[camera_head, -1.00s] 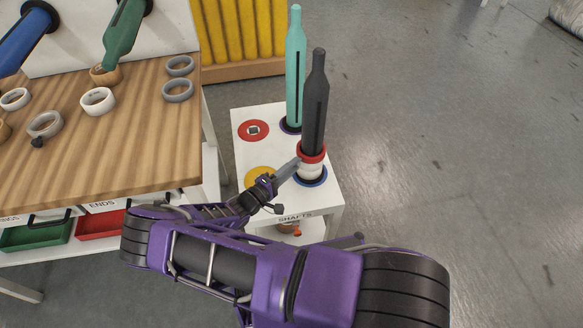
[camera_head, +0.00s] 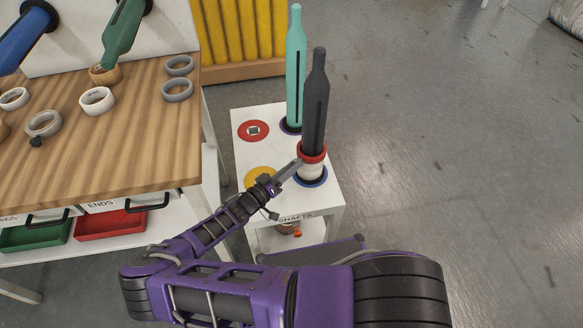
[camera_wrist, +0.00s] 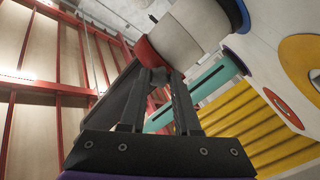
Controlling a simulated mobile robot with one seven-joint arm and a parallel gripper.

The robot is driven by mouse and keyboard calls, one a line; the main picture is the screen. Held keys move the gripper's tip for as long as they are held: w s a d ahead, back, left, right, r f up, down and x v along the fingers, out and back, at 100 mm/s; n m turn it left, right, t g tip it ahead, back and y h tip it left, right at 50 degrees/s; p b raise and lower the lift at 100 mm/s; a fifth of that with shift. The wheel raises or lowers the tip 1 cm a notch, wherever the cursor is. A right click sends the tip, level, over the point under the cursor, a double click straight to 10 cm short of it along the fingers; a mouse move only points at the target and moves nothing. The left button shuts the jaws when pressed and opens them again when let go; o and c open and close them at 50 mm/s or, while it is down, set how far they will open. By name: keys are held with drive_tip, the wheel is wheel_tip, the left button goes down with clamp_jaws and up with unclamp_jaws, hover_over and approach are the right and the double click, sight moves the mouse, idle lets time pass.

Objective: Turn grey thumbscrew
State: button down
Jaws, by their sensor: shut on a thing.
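The dark grey shaft (camera_head: 315,100) stands upright at the front right of the small white table, with a red collar (camera_head: 312,153) low on it. The collar also shows in the wrist view (camera_wrist: 147,52), with the shaft (camera_wrist: 116,100) running down to the left. The grey thumbscrew (camera_wrist: 160,74) is a small dark knob at the collar, mostly hidden between my fingers. My gripper (camera_head: 297,163) reaches the collar from the front left. In the wrist view, its fingertips (camera_wrist: 160,76) are shut on the thumbscrew.
Below the collar are a white roll (camera_head: 312,171) and a blue ring (camera_head: 323,182). A teal shaft (camera_head: 295,75) stands close behind. Red (camera_head: 253,131) and yellow (camera_head: 258,176) rings mark the white tabletop (camera_head: 270,150). A wooden bench (camera_head: 150,130) with tape rolls is left. Floor at right is clear.

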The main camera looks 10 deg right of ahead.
drive_tip(key=m, duration=0.6)
drive_tip(key=shift+m, duration=0.4)
idle(0.4)
drive_tip(key=c, duration=0.6)
unclamp_jaws()
drive_tip(key=v, duration=1.7)
drive_tip(key=shift+a, duration=0.25)
